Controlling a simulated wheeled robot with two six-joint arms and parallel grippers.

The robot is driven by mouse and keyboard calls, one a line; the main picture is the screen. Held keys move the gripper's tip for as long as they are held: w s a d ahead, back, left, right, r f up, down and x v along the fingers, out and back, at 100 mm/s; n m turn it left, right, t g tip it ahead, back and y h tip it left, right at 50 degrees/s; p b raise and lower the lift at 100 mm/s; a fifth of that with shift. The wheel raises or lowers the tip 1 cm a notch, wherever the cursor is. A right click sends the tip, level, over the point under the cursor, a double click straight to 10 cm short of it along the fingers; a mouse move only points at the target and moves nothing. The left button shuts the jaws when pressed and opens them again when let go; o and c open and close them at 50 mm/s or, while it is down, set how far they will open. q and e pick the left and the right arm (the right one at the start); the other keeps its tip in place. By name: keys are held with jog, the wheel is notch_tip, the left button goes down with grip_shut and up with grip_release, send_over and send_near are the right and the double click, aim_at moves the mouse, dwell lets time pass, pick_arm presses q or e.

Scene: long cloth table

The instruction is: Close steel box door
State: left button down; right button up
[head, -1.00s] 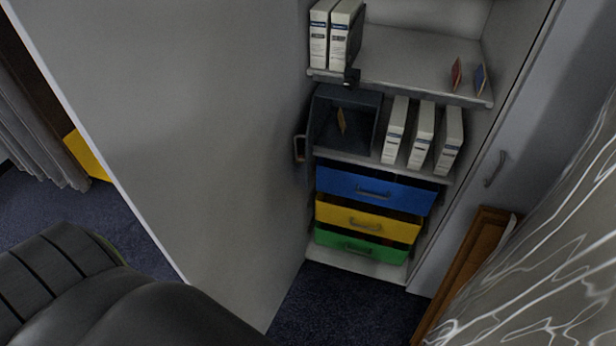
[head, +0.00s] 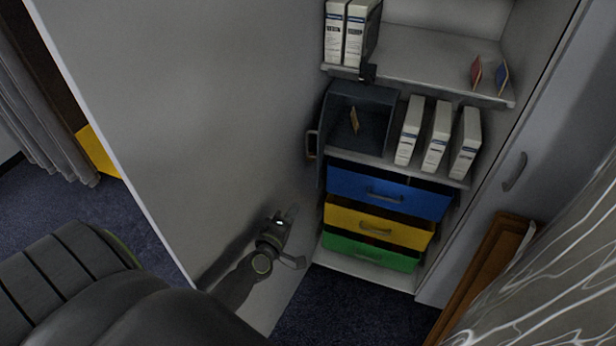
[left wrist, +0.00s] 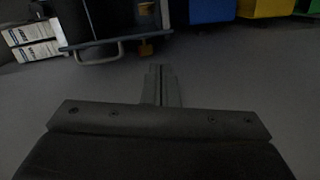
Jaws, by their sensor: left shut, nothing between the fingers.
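The steel box (head: 375,95) is a dark blue-grey box on the middle shelf of the open cabinet. Its front is open, and a small tan item shows inside. The box's door (head: 322,145) stands swung out at the left, seen nearly edge-on, with its handle (head: 312,145) facing left. The box and its pale handle (left wrist: 92,56) also show at the top of the left wrist view. My left gripper (head: 289,214) is shut and empty, below and left of the box, in front of the large cabinet door. Its closed fingers (left wrist: 160,84) point toward the box area. My right gripper is not in view.
White binders (head: 437,135) stand right of the box. Blue (head: 350,183), yellow and green drawers sit below, partly pulled out. The large grey cabinet door (head: 190,110) stands open at the left. A brown wooden piece (head: 482,280) leans at the lower right.

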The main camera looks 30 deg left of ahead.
pick_arm(q)
jog(key=w+a+r+n, duration=0.1)
jog(key=w+r, duration=0.1)
jog(key=w, duration=0.3)
jog(key=w+a+r+n+t+y+b, duration=0.1)
jog(key=w+r, duration=0.1)
jog(key=w, duration=0.4)
jog(key=shift+a+r+n, duration=0.3)
jog(key=shift+r+n, duration=0.05)
jog(key=shift+n, duration=0.05)
jog(key=shift+d, duration=0.1)
